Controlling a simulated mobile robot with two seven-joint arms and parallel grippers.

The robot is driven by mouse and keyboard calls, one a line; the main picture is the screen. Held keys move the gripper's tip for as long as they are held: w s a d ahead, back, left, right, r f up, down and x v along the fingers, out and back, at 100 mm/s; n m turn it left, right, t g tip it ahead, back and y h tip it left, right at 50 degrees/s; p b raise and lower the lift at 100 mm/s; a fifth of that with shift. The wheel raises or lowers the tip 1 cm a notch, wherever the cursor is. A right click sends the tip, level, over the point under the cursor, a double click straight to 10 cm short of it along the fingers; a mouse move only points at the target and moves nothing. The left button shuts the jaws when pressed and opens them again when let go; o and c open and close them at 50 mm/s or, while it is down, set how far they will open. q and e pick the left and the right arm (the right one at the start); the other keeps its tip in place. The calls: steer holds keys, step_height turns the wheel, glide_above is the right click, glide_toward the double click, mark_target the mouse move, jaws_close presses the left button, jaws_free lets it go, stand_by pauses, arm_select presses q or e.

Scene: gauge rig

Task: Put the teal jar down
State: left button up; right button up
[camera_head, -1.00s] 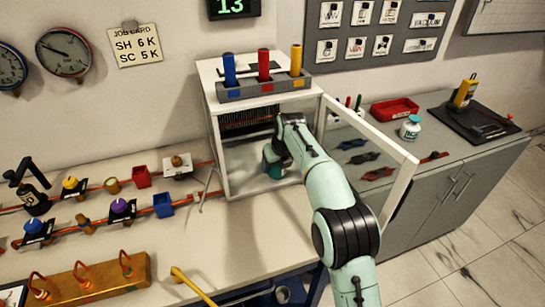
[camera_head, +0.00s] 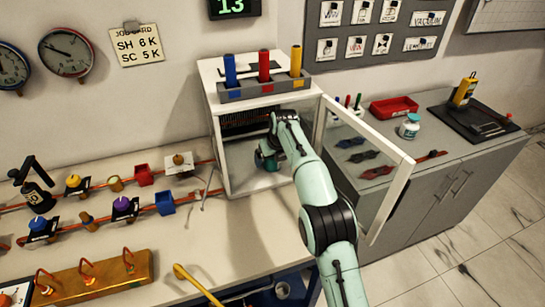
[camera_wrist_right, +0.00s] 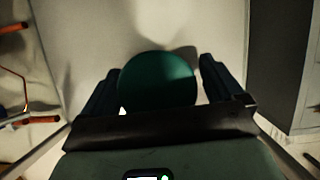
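The teal jar (camera_head: 268,160) is inside the open white cabinet (camera_head: 229,160), low and near its floor. I cannot tell whether its base touches the floor. My right gripper (camera_head: 270,150) reaches in through the open front and is shut on the jar. In the right wrist view the jar's round dark-green top (camera_wrist_right: 158,80) fills the space between the two dark fingers (camera_wrist_right: 160,88). The lower part of the jar is hidden there. My left gripper is not in view.
The cabinet's glass door (camera_head: 370,165) stands open close to the right of my arm. A rack with blue, red and yellow cylinders (camera_head: 265,88) sits on the cabinet. A white jar (camera_head: 409,127) and a red tray (camera_head: 394,107) stand on the grey counter.

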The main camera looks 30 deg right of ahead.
steer(key=shift+r, duration=0.1)
steer(key=shift+r, duration=0.25)
steer(key=shift+s+r, duration=0.2)
steer(key=shift+r, duration=0.3)
steer(key=s+b, duration=0.1)
steer(key=s, duration=0.1)
steer(key=s+a+b, duration=0.1)
steer(key=s, duration=0.2)
steer(key=shift+s+f, duration=0.15)
steer(key=shift+s, duration=0.05)
steer(key=s, duration=0.2)
steer(key=s+a, duration=0.1)
steer(key=s, duration=0.1)
steer(key=shift+s, duration=0.3)
steer(key=shift+s+a, duration=0.15)
steer(key=shift+s, duration=0.8)
